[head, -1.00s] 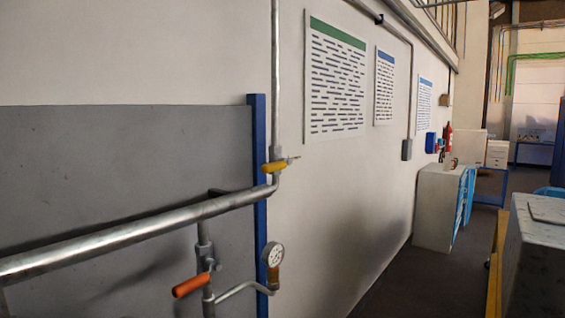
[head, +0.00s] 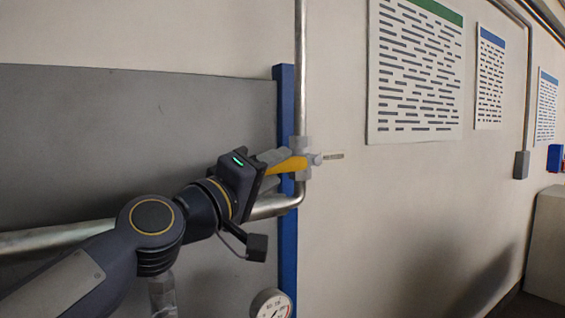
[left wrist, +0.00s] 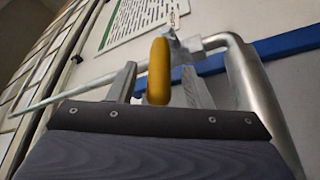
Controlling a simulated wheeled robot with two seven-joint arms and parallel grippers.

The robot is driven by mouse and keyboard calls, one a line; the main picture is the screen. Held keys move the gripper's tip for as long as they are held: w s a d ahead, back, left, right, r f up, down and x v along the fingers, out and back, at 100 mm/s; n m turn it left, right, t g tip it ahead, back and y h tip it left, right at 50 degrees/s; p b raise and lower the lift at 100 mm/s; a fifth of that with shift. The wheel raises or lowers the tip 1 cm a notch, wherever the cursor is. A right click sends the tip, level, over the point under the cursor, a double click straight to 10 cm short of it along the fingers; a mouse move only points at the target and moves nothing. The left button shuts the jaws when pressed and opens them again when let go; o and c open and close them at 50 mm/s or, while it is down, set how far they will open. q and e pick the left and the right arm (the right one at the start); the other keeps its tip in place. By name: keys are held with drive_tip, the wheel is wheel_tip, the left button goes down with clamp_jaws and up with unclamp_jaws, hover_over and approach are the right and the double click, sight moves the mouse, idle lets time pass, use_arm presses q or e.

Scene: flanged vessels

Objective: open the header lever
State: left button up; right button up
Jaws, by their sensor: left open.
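The yellow lever (head: 290,166) sits on a valve on the pipe, at the bend where the horizontal pipe turns up. It points left, roughly level, toward my left gripper (head: 272,168). In the left wrist view the yellow lever (left wrist: 158,72) stands between the two grey fingers of my left gripper (left wrist: 160,90), with a gap on both sides. The gripper is open around the lever and not closed on it. My right gripper is in neither current view.
The horizontal pipe (head: 50,240) runs behind my left arm. A blue post (head: 287,240) stands behind the valve, and a pressure gauge (head: 271,304) sits below. The wall right of the valve is bare below the posters (head: 415,72).

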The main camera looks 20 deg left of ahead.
sight(294, 163)
use_arm(q)
drive_tip(key=shift+w+d+r, duration=0.2)
drive_tip(key=shift+w+r, duration=0.1)
drive_tip(key=shift+w, duration=0.3)
drive_tip(key=shift+w+d+p, duration=0.25)
drive_tip(key=shift+w+p, duration=0.1)
drive_tip(key=shift+w, duration=0.35)
drive_tip(key=shift+s, duration=0.1)
clamp_jaws()
